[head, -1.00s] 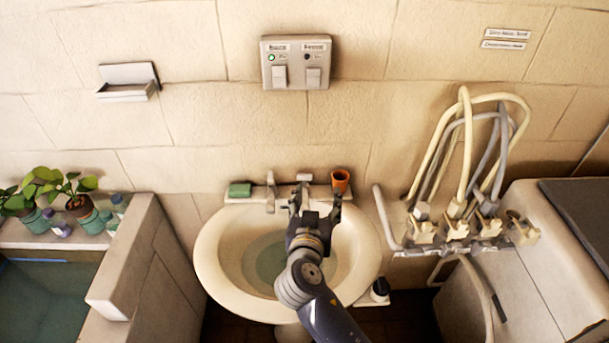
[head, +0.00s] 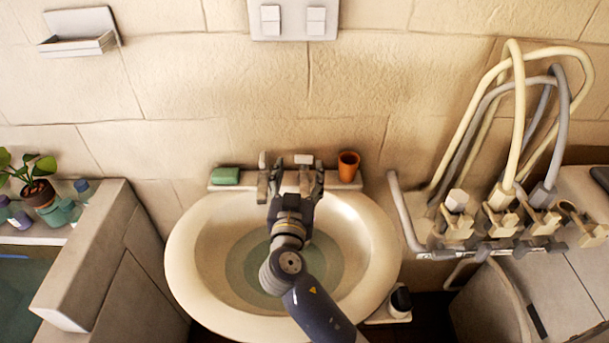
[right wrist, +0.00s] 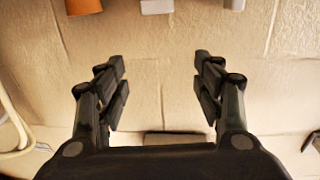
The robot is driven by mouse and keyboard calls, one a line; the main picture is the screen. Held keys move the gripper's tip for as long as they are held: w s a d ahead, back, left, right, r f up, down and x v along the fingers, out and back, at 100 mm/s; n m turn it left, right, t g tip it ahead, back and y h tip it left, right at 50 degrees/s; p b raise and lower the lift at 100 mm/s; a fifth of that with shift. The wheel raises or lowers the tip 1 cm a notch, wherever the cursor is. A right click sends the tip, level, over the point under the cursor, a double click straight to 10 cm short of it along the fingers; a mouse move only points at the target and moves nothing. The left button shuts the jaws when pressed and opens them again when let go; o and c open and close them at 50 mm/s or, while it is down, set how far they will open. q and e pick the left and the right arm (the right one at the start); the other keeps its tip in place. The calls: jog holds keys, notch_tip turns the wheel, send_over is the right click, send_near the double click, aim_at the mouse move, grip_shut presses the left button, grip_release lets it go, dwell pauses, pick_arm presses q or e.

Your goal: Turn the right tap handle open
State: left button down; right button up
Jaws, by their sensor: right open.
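The washbasin (head: 185,262) holds water. My left gripper is not in view.
An orange cup (head: 348,166) stands right of the spout, close to my gripper. A green soap (head: 225,176) lies at the left. Valves with hoses (head: 500,197) are on the right, and a ledge with potted plants (head: 37,192) is on the left.

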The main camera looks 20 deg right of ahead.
jog(key=b, duration=0.4)
send_near(304, 160)
jog(key=p+x, duration=0.3)
jog(key=x, duration=0.5)
jog(key=shift+r, duration=0.15)
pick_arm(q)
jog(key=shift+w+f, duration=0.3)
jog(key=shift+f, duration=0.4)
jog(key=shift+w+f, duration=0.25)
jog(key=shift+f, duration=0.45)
pick_arm(e)
jog(key=shift+w+d, duration=0.3)
jog(key=shift+w, duration=0.25)
jog(key=shift+c, duration=0.6)
jog(key=c, duration=1)
